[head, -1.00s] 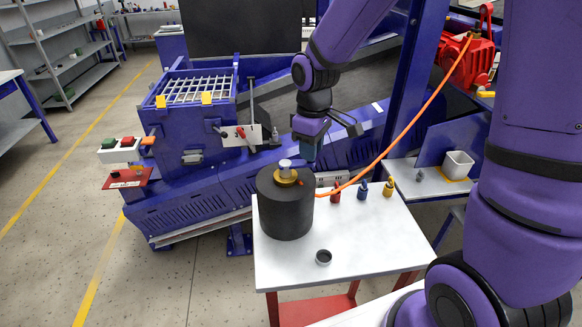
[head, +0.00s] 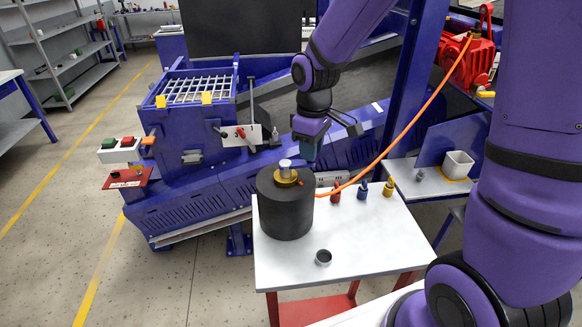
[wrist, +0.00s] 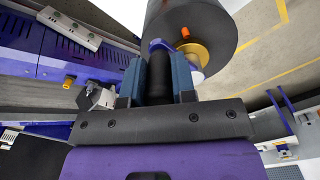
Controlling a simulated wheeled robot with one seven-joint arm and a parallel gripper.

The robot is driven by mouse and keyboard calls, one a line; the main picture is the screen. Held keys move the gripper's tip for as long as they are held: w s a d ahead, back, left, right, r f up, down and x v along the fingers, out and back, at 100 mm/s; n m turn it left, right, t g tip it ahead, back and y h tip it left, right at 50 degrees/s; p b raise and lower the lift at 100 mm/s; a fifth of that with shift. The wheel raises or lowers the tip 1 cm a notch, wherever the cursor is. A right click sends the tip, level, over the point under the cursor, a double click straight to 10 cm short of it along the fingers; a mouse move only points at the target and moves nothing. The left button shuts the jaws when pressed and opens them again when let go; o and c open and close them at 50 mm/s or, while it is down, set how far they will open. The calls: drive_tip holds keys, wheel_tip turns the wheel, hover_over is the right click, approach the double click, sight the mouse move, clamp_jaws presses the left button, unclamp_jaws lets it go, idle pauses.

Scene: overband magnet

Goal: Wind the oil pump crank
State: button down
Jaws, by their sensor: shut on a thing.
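My gripper (head: 308,150) hangs behind and above the black cylinder in the head view. In the wrist view its two blue-grey fingers (wrist: 158,80) are shut on a black round grip (wrist: 160,70), which looks like the crank handle. A blue piece (wrist: 158,44) shows at the far end of this grip. The rest of the crank and its shaft are hidden; the head view does not show the grip clearly. An orange hose (head: 400,137) runs from a red machine (head: 468,62) to the black cylinder; I cannot tell which unit is the oil pump.
The black cylinder (head: 285,212) with a brass collar stands on a white table (head: 350,246), close to my gripper. The blue conveyor frame (head: 205,208) lies behind.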

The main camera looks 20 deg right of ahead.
idle(0.6)
drive_tip(key=shift+s+a, duration=0.2)
drive_tip(key=shift+s, duration=0.3)
drive_tip(key=shift+s+a, duration=0.2)
drive_tip(key=shift+s, duration=0.25)
drive_tip(key=shift+s+a, duration=0.25)
drive_tip(key=shift+s, duration=0.1)
drive_tip(key=shift+s+a, duration=0.45)
